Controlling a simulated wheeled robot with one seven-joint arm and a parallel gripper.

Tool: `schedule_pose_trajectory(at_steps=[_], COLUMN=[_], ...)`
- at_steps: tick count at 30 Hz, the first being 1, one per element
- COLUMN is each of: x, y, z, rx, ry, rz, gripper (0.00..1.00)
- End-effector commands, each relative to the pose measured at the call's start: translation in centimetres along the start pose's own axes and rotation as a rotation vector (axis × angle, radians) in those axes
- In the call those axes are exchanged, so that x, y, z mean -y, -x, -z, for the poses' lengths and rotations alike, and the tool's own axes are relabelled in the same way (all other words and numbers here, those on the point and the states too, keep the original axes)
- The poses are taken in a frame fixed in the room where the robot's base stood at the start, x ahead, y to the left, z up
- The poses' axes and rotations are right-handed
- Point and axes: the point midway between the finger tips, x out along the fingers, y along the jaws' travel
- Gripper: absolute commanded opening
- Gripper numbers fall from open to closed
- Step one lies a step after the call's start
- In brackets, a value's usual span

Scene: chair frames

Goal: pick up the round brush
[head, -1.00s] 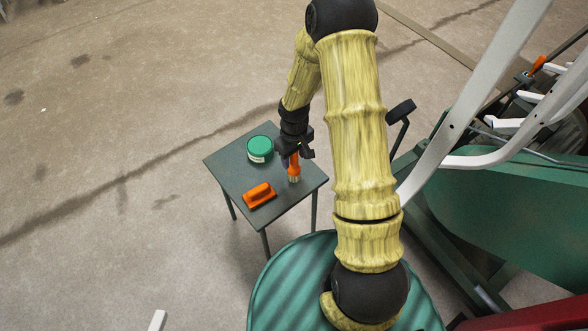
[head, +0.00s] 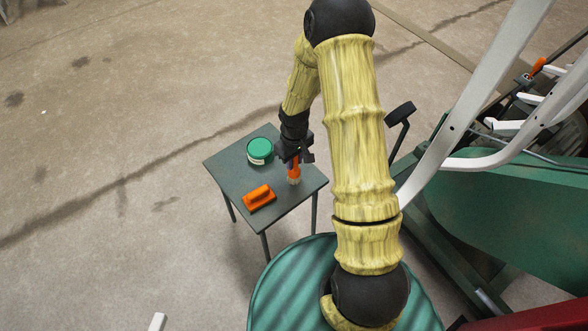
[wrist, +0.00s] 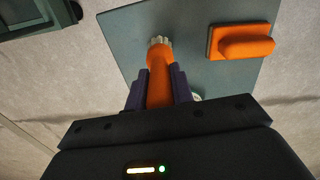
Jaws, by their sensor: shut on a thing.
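The round brush (head: 293,173) has an orange handle and pale bristles. It stands upright, bristles down, at or just above the right part of the small table; I cannot tell whether the bristles touch it. My gripper (head: 292,156) is shut on the upper part of its handle. In the wrist view the brush (wrist: 159,75) lies between the two dark fingers of my gripper (wrist: 159,88), bristles pointing away from me.
The small grey-green table (head: 228,172) also carries an orange block-shaped tool with a handle (head: 259,197) and a green-lidded tub (head: 260,149). A large green structure with white curved frames (head: 500,190) stands to the right. Open floor lies to the left.

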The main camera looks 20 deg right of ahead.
Motion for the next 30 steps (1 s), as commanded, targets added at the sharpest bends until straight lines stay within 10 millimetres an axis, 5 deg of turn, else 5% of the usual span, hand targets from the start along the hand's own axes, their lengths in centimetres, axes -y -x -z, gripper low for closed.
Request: schedule_pose_trajectory(at_steps=[8,22,30], x=[0.0,-0.1,0.0], y=[1.0,9.2,10.0], z=[0.1,0.1,0.0], rx=[-0.002,-0.002,0.001], ry=[0.000,-0.001,0.000], rz=[-0.001,-0.002,-0.001], gripper=[0.00,0.00,0.00])
